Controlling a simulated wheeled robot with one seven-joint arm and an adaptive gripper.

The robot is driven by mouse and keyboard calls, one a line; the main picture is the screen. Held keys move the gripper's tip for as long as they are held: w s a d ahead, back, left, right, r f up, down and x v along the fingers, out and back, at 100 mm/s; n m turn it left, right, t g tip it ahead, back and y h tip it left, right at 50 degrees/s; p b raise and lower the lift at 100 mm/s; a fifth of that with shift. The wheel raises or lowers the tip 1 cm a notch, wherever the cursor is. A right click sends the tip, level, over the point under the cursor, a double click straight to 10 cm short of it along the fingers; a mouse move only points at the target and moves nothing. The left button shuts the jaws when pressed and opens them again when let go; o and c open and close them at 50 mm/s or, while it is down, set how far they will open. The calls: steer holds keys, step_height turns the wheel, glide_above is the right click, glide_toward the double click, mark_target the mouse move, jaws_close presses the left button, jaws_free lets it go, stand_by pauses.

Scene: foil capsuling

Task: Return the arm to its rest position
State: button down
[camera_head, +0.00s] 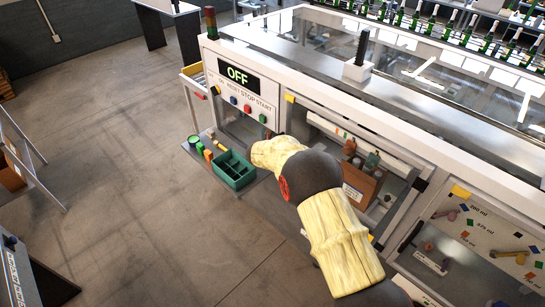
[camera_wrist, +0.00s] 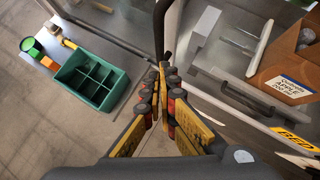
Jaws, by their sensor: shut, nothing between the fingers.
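My gripper (camera_wrist: 160,95) shows in the wrist view with its yellow and black fingers together and nothing between them. It points toward the lower front of the machine, between the green divided bin and the brown box. In the head view my arm, in a pale yellow cover, is bent and reaches from the bottom right toward the machine (camera_head: 365,110). My gripper cannot be made out there.
The machine's panel (camera_head: 239,76) reads OFF above several buttons. A green divided bin (camera_head: 234,183) stands on a low shelf left of my arm. A brown box (camera_wrist: 286,65) is inside the machine front. A dark handle bar (camera_wrist: 160,28) is close beyond my fingertips. Open floor lies left.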

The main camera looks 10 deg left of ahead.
steer(key=b+v, duration=0.1)
steer(key=v, duration=0.5)
steer(key=shift+s, duration=0.15)
